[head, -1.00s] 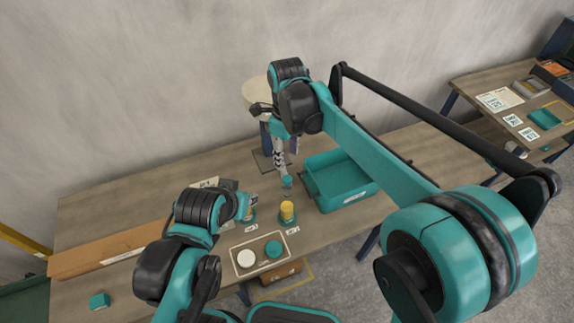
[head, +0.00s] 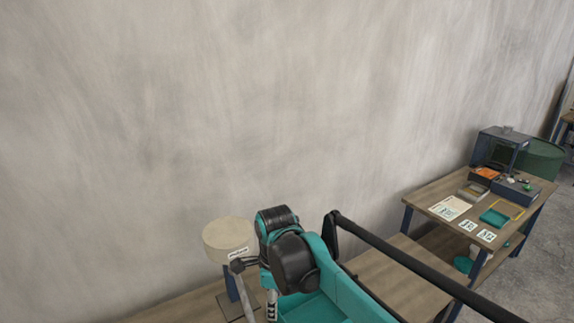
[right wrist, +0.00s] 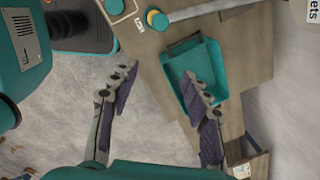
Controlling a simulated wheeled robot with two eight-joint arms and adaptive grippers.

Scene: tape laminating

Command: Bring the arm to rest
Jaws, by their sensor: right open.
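My right arm (head: 295,265) comes in at the bottom middle of the head view, in front of the wall. Only part of its gripper shows there, cut off by the lower edge. In the right wrist view my right gripper (right wrist: 162,88) has its two dark fingers spread wide, with nothing between them. The right finger overlaps a teal bin (right wrist: 212,55) in the picture; I cannot tell the gap between them. My left arm and gripper are not in view.
A beige round-topped stand (head: 229,238) is left of my arm. The teal bin (head: 310,307) shows below the arm. A yellow item (right wrist: 157,19) stands on the bench (right wrist: 150,65). A side table (head: 440,190) with boxes and papers is at the right.

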